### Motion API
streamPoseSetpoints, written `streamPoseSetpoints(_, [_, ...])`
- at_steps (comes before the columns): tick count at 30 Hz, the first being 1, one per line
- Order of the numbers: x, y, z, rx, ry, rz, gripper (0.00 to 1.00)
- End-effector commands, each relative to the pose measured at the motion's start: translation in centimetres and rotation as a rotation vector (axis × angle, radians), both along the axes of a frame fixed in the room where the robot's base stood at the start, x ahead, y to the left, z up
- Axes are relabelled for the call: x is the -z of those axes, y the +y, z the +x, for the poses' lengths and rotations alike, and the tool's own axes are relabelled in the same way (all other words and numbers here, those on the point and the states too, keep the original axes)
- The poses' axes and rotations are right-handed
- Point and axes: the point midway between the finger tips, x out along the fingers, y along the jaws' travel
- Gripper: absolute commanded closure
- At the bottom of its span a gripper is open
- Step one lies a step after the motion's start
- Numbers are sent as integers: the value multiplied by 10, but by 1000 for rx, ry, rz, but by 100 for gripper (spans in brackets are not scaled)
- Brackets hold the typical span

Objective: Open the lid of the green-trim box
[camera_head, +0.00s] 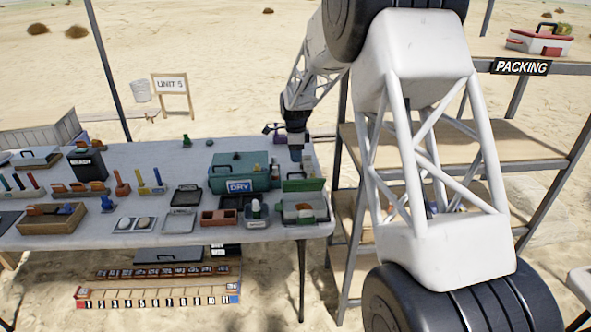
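A small pale box with green trim (290,217) sits at the right front corner of the table. Its green lid (303,186) appears tilted up at the back edge, and small items show inside the box. My gripper (296,157) points down behind the lid, above the back right part of the table, with a visible gap between it and the lid. Its fingertips are small and dark, so I cannot tell whether they are open or shut.
A teal box with a DRY label (240,186) stands left of the green-trim box. A small bottle (256,212) and dark trays are close by. Tools crowd the left of the table (150,240). A shelf rack (480,150) with a PACKING sign stands at the right.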

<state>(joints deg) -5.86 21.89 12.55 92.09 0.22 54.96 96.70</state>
Motion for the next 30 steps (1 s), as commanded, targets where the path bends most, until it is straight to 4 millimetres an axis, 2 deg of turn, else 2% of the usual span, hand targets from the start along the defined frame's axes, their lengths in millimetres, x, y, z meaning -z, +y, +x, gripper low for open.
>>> streamPoseSetpoints(9, [38, 0, -2, 0, 2, 0, 64])
streamPoseSetpoints(15, [56, 0, -2, 0, 1, 0, 64])
streamPoseSetpoints(28, [63, 0, -2, 0, 0, 0, 64])
streamPoseSetpoints(29, [63, 0, -2, 0, 0, 0, 66])
streamPoseSetpoints(30, [63, 0, -2, 0, 0, 0, 72])
